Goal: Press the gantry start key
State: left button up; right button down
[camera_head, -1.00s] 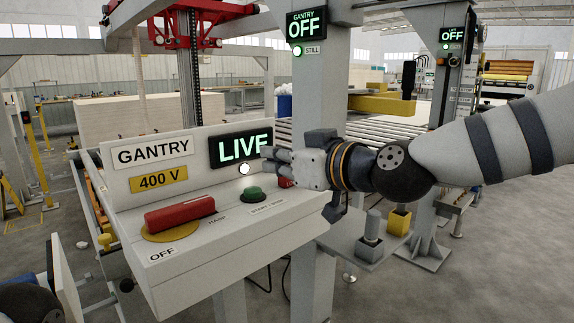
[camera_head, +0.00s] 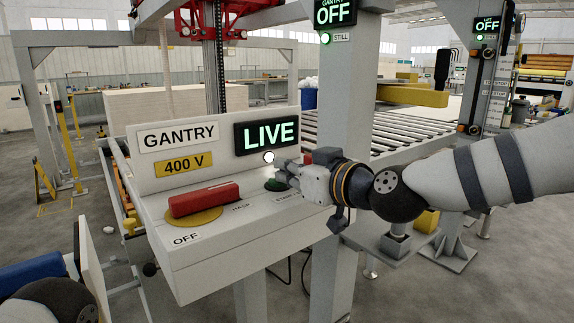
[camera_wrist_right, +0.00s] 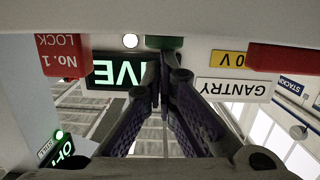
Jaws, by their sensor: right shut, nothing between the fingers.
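The green start key (camera_head: 275,185) sits on the sloped top of the grey gantry control box (camera_head: 215,262), partly hidden by my right gripper. My right gripper (camera_head: 280,170) is shut and empty, with its fingertips just above and beside the key. In the right wrist view the key (camera_wrist_right: 165,42) shows just beyond the closed fingertips (camera_wrist_right: 160,72). I cannot tell whether they touch. The display (camera_head: 266,135) reads LIVE. The overhead gantry sign (camera_head: 335,12) reads OFF, with a lit lamp marked STILL. My left gripper is out of view.
A red handle (camera_head: 203,199) on a yellow disc lies on the box, left of the key. A red lock block (camera_wrist_right: 61,56) shows in the right wrist view. A grey post (camera_head: 345,100) stands close behind my right gripper. A roller conveyor (camera_head: 400,135) runs behind it.

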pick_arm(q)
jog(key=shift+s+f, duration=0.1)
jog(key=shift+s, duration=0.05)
pick_arm(e)
jog(key=shift+f, duration=0.8)
jog(key=r+p, duration=0.1)
jog(key=r, duration=0.3)
jog(key=s+r+p, duration=0.1)
jog(key=r, duration=0.1)
jog(key=shift+r+p, duration=0.35)
jog(key=shift+r, duration=0.05)
jog(key=shift+s+d+f, duration=0.45)
jog(key=shift+s+d, duration=0.15)
jog(key=shift+d, duration=0.2)
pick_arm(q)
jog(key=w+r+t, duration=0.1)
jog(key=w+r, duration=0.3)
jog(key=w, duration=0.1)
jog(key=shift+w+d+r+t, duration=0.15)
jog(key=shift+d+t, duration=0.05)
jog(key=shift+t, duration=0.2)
pick_arm(e)
jog(key=f+v, duration=0.1)
jog(key=v, duration=0.6)
jog(key=shift+s+r, duration=0.3)
